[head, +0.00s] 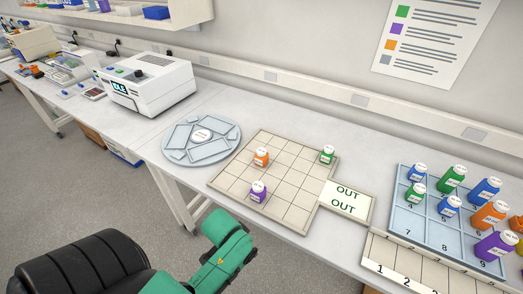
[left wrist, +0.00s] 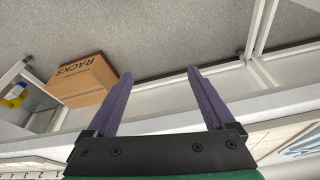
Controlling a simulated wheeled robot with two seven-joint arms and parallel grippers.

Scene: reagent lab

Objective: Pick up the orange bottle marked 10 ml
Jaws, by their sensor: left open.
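A small orange bottle (head: 261,157) with a white cap stands on the beige gridded board (head: 233,172), left of its middle. A larger orange bottle (head: 488,216) stands in the blue numbered tray (head: 416,236) at the right. The marking on either bottle is too small to read. My left gripper (left wrist: 160,73) shows in the left wrist view with its two purple fingers wide apart and nothing between them. It faces the floor and the table's underside, away from the bottles. My green arm shows at the bottom of the head view, without its fingers. My right gripper is out of view.
A purple bottle (head: 258,191) and a green bottle (head: 327,154) share the board. Several bottles crowd the blue tray. An OUT plate (head: 345,200) adjoins the board. A round grey rotor tray (head: 172,156) and a white machine (head: 150,83) stand left. A cardboard box (left wrist: 82,82) sits below.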

